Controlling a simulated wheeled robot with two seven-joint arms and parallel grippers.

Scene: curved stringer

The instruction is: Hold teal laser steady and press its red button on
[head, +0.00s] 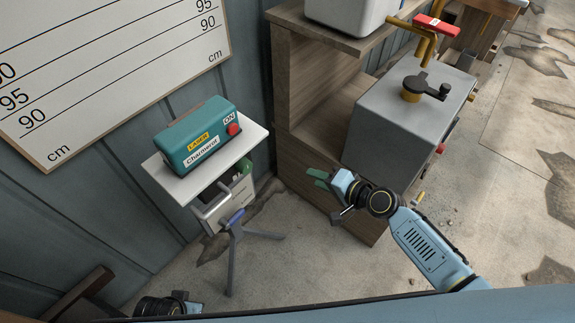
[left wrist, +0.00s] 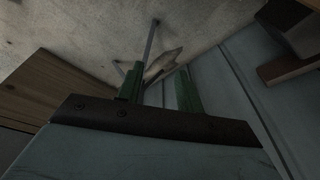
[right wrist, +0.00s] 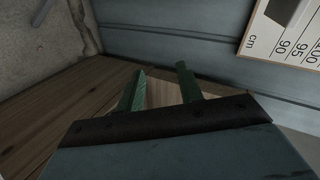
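The teal laser (head: 197,140) sits on a small white tabletop on a tripod stand, left of centre in the head view. Its red button (head: 234,129) is on the right end, beside an ON label. My right gripper (head: 319,179) is right of the laser and apart from it, near the wooden shelf. Its green fingers are spread and empty in the right wrist view (right wrist: 158,88). My left gripper shows in the left wrist view (left wrist: 159,88), with its green fingers apart and nothing between them. In the head view only part of my left arm shows at the bottom left. Neither wrist view clearly shows the laser.
The white tabletop (head: 178,187) stands close to the blue-grey wall with a height chart (head: 110,70). A wooden shelf (head: 296,85) and a grey metal box (head: 395,130) stand to the right. Bare floor lies in front of the tripod (head: 232,262).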

